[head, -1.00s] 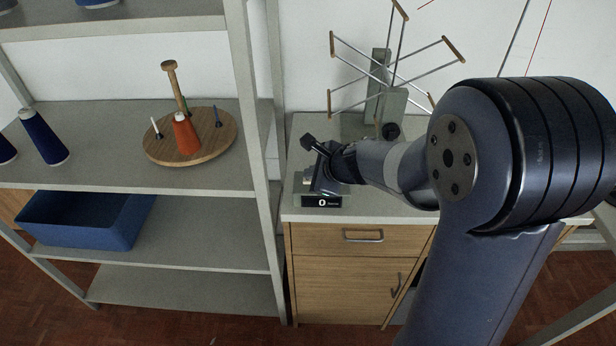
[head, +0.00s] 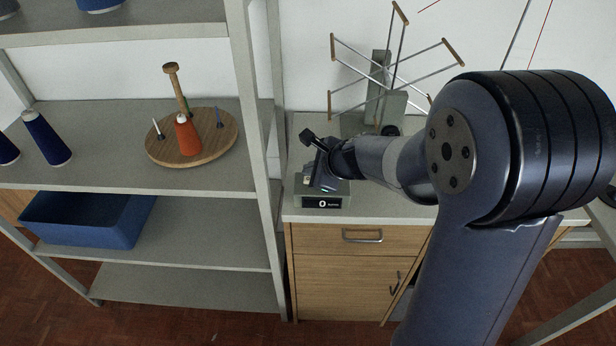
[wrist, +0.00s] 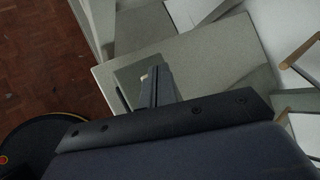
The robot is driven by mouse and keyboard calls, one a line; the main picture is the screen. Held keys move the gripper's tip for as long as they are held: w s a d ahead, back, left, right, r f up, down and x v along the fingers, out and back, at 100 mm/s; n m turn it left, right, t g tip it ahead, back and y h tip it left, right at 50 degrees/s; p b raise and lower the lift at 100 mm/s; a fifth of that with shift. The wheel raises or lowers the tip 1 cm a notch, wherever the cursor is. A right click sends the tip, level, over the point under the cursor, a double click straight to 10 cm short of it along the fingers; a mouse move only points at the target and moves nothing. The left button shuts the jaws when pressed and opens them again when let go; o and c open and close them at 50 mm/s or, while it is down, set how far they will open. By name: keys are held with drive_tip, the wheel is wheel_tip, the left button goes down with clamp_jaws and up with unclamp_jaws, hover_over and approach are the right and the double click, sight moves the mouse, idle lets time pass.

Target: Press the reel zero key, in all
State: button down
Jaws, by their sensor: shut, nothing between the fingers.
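A small grey box (head: 338,188) with a black front panel (head: 322,203) sits at the front left corner of the cabinet top. The panel bears a white ring-like mark and small lettering. My gripper (head: 313,184) is shut and empty, pointing down at the box's top. In the wrist view, the shut fingers (wrist: 156,84) are over the box (wrist: 128,76), and a small pale patch (wrist: 144,77), perhaps a key, shows beside them. I cannot tell whether the fingertips touch it. The reel (head: 377,75), with metal arms and wooden end bars, stands behind on the cabinet.
The wooden cabinet (head: 340,275) has a drawer and door. Left of it, a grey shelf unit (head: 255,130) holds a round wooden board (head: 160,150) with an orange cone (head: 187,135), blue cones (head: 45,138) and a blue bin (head: 85,220). The shelf post stands close to the gripper.

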wheel_tip(320, 180, up, 5)
drive_tip(key=p, duration=0.4)
drive_tip(key=shift+f, duration=0.15)
idle(0.5)
